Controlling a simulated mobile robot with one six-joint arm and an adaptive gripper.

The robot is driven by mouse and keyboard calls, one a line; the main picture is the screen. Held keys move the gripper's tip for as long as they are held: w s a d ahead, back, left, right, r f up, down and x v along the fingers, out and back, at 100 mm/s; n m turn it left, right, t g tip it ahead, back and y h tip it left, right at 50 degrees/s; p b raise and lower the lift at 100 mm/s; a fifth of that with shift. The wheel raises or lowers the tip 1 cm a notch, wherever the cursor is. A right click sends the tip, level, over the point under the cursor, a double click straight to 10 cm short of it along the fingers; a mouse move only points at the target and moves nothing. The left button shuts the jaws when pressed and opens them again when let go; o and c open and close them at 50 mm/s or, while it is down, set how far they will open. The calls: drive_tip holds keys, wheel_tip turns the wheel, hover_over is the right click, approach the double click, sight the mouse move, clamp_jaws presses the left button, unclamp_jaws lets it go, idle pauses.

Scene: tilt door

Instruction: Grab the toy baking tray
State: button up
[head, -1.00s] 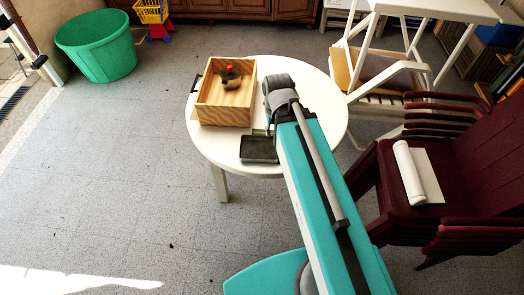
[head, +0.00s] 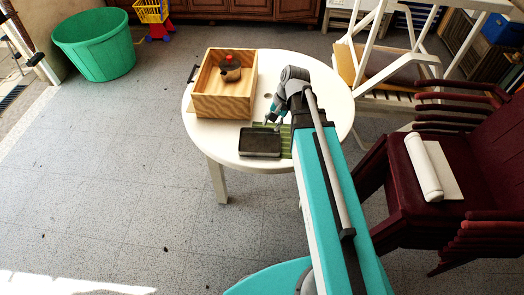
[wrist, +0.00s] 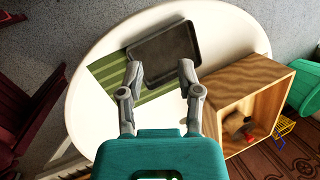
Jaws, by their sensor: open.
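The toy baking tray (head: 260,142) is a small dark rectangular tray near the front edge of the round white table (head: 222,150). It lies partly on a green striped cloth (head: 286,145). In the wrist view the tray (wrist: 165,54) is ahead of my gripper (wrist: 159,72). The two fingers are apart, with their tips near the tray's near edge. Nothing is held. In the head view my gripper (head: 272,120) is just beyond the tray, partly hidden by my arm. I cannot tell whether a fingertip touches the tray.
A wooden box (head: 222,106) holding a small brown pot with a red knob (head: 230,68) stands left on the table. Dark red chairs (head: 440,180) with a white roll (head: 424,168) are at the right. A green tub (head: 95,44) stands far left.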

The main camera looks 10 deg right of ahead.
drive_tip(key=w+d+f+m+t+y+b, duration=0.1)
drive_tip(key=w+d+f+m+y+b, duration=0.2)
drive_tip(key=b, duration=0.5)
drive_tip(key=w+d+f+m+t+y+b, duration=0.1)
drive_tip(key=w+d+f+m+y+b, duration=0.1)
drive_tip(key=w+d+f+m+b, duration=0.3)
drive_tip(key=w+d+f+m+t+y+b, duration=0.1)
drive_tip(key=w+d+f+m+y+b, duration=0.2)
drive_tip(key=w+d+f+m+b, duration=0.2)
drive_tip(key=shift+w+d+f+m+y+b, duration=0.1)
drive_tip(key=shift+d+f+m+y+b, duration=0.1)
drive_tip(key=shift+f+b, duration=1.15)
drive_tip(key=shift+d+f+m+y+b, duration=0.15)
drive_tip(key=shift+f+b, duration=0.4)
drive_tip(key=shift+b, duration=1.5)
drive_tip(key=shift+w+d+m+t+y+b, duration=0.25)
drive_tip(key=shift+d+m+t+b, duration=0.2)
drive_tip(key=shift+d, duration=0.2)
drive_tip(key=shift+f, duration=0.1)
drive_tip(key=b+x, duration=0.3)
drive_tip(key=x, duration=0.4)
drive_tip(key=shift+a+f, duration=0.25)
drive_tip(key=shift+a, duration=0.05)
drive_tip(key=shift+w+a+f, duration=0.1)
drive_tip(key=shift+w+a, duration=0.05)
drive_tip(key=shift+a, duration=0.25)
drive_tip(key=shift+b, duration=0.3)
